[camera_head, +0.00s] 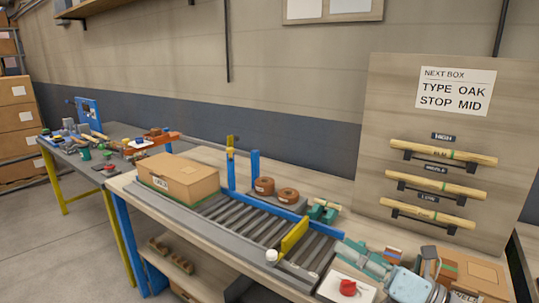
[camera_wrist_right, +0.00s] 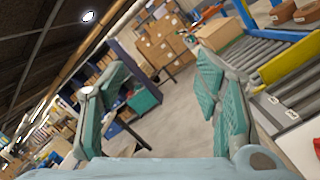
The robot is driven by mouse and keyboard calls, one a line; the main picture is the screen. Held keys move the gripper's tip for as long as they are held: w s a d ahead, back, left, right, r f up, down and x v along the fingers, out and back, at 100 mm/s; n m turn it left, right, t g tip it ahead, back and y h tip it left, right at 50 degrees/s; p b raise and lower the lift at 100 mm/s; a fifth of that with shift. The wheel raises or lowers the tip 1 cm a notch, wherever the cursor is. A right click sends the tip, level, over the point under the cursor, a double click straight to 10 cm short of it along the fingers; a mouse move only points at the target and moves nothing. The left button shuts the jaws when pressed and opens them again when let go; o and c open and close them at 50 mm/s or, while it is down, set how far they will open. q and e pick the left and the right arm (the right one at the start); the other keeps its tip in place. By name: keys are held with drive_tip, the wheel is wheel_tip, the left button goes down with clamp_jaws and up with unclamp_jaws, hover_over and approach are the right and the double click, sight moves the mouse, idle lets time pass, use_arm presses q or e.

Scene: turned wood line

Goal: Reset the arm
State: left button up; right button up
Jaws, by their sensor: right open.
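My right gripper (camera_head: 362,258) shows at the lower right of the head view, above the near right part of the workbench, beside the roller conveyor's right end. In the right wrist view its two teal-padded fingers (camera_wrist_right: 165,100) stand wide apart, with only the floor and distant shelving between them. It is open and holds nothing. My left gripper is in neither view.
A closed cardboard box (camera_head: 178,180) sits on the roller conveyor (camera_head: 245,222). A yellow stop bar (camera_head: 293,237) crosses the rollers. A red knob (camera_head: 348,287) is close to my right gripper. A board (camera_head: 380,110) behind holds three turned wood pieces.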

drive_tip(key=s+d+f+m+t+h, duration=0.15)
drive_tip(key=d+m+t+h, duration=0.4)
drive_tip(key=m, duration=0.75)
drive_tip(key=d+f+m+t+h, duration=0.3)
drive_tip(key=d+m+h, duration=0.3)
drive_tip(key=m+h, duration=0.55)
drive_tip(key=s+d+f+m+g+h, duration=0.2)
drive_tip(key=s+f+m+g, duration=0.15)
drive_tip(key=f, duration=0.35)
drive_tip(key=s+d+f+m+g+h, duration=0.1)
drive_tip(key=s+f+m+g, duration=0.2)
drive_tip(key=f+m+g, duration=0.3)
drive_tip(key=s+a+f+m+g+y, duration=0.2)
drive_tip(key=s+a+f+g, duration=0.2)
drive_tip(key=s+f, duration=0.5)
drive_tip(key=s+a+f+m+g+y, duration=0.15)
drive_tip(key=s+a+f+g, duration=0.35)
drive_tip(key=s, duration=0.6)
drive_tip(key=s+d+f+x, duration=0.1)
drive_tip(key=s+x, duration=0.2)
drive_tip(key=x, duration=1.1)
drive_tip(key=s+d+f+g, duration=0.1)
drive_tip(key=s+f+g, duration=0.1)
drive_tip(key=s+f, duration=1.3)
wheel_tip(320, 180, down, 4)
drive_tip(key=shift+s+y, duration=0.25)
drive_tip(key=shift+y, duration=0.1)
